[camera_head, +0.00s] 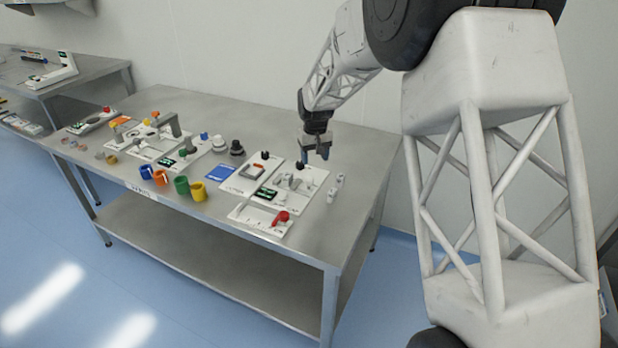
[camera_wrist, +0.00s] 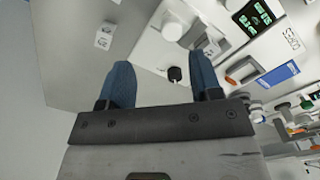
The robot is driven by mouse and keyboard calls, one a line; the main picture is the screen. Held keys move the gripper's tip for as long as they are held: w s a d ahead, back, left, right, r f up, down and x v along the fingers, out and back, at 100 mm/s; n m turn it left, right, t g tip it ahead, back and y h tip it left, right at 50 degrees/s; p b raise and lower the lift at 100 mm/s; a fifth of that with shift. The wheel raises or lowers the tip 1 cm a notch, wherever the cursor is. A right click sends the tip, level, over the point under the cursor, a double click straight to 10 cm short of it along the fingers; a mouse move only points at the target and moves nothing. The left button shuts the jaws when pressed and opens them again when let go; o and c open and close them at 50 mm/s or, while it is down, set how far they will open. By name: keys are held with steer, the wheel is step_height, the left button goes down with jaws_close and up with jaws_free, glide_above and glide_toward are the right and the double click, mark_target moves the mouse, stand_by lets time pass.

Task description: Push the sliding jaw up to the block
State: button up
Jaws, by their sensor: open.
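My gripper (camera_head: 316,152) hangs over the far edge of a white fixture plate (camera_head: 312,173) at the right part of the table. In the wrist view my gripper (camera_wrist: 162,72) has its two blue fingers apart, with nothing held between them. Small grey and white parts (camera_head: 290,181) stand on the plate. The sliding jaw and the block are too small to tell apart among them. A white round part (camera_wrist: 172,31) shows beyond the fingertips in the wrist view.
Small white pieces (camera_head: 335,187) stand right of the plate. A panel with a red handle (camera_head: 281,217) lies in front. Bare table (camera_head: 345,225) lies at the right front.

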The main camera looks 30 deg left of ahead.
mark_target(309, 178)
steer(key=shift+a+f, duration=0.8)
steer(key=shift+a, duration=0.3)
steer(key=shift+f, duration=0.1)
steer(key=shift+f, duration=3.8)
steer(key=c, duration=1)
steer(key=shift+a, duration=1.2)
steer(key=o, duration=1)
